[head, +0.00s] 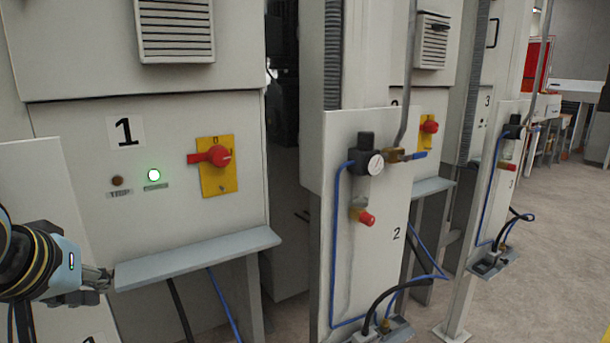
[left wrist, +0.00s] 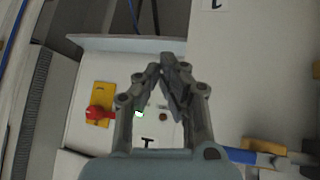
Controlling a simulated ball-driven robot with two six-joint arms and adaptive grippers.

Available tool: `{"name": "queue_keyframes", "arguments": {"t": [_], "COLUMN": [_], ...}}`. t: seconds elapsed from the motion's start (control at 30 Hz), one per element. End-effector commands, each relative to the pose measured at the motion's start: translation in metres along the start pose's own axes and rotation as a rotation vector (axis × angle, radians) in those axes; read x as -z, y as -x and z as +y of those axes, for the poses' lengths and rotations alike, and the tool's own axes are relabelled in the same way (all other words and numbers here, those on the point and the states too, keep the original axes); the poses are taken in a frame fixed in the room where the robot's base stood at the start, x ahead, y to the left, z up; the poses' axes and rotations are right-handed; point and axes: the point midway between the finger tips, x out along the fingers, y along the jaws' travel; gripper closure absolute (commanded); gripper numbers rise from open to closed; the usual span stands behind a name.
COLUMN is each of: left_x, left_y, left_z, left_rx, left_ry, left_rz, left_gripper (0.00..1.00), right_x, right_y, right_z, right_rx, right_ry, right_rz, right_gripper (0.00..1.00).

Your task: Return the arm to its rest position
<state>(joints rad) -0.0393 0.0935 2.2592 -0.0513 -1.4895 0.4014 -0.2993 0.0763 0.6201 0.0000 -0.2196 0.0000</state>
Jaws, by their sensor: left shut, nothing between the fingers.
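My left gripper (head: 100,278) is at the lower left in the head view, beside the left end of the grey ledge under panel 1. It is shut and empty. In the left wrist view its two fingers (left wrist: 167,72) meet at their tips, with the panel behind them. Panel 1 (head: 75,150) carries a red rotary switch (head: 218,156) on a yellow plate, a lit green button (head: 153,175) and a dark red button (head: 117,181). The red switch (left wrist: 97,113) also shows in the left wrist view. My right gripper is in neither view.
The grey ledge (head: 200,257) juts out from panel 1, close to my left gripper. Open floor (head: 550,240) lies at the far right.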

Motion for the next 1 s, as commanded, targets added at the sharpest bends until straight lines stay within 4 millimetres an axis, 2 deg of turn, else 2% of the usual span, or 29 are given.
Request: {"name": "queue_keyframes", "arguments": {"t": [0.03,0.1,0.2,0.3,0.53,0.6,0.77,0.87,1.0], "left_x": [-0.034,-0.071,-0.114,-0.150,-0.218,-0.230,-0.262,-0.288,-0.338], "left_y": [0.004,0.011,0.023,0.037,0.076,0.049,-0.002,-0.035,-0.089], "left_z": [-0.011,-0.023,-0.037,-0.049,-0.072,-0.075,-0.085,-0.093,-0.110], "left_rx": [0.012,0.022,0.027,0.025,0.006,0.009,0.014,0.018,0.025], "left_ry": [-0.060,-0.136,-0.227,-0.306,-0.465,-0.463,-0.456,-0.452,-0.446], "left_rz": [-0.057,-0.123,-0.204,-0.277,-0.427,-0.432,-0.451,-0.465,-0.491], "left_gripper": [1.00,1.00,1.00,1.00,1.00,1.00,1.00,1.00,1.00], "right_x": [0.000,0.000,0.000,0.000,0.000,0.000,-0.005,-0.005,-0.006], "right_y": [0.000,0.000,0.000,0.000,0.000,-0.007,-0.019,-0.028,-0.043], "right_z": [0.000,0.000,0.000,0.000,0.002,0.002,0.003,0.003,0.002], "right_rx": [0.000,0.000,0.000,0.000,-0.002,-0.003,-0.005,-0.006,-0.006], "right_ry": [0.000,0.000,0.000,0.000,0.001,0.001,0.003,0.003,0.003], "right_rz": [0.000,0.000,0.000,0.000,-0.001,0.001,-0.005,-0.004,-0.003], "right_gripper": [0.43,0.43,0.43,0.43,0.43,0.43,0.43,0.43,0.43]}}
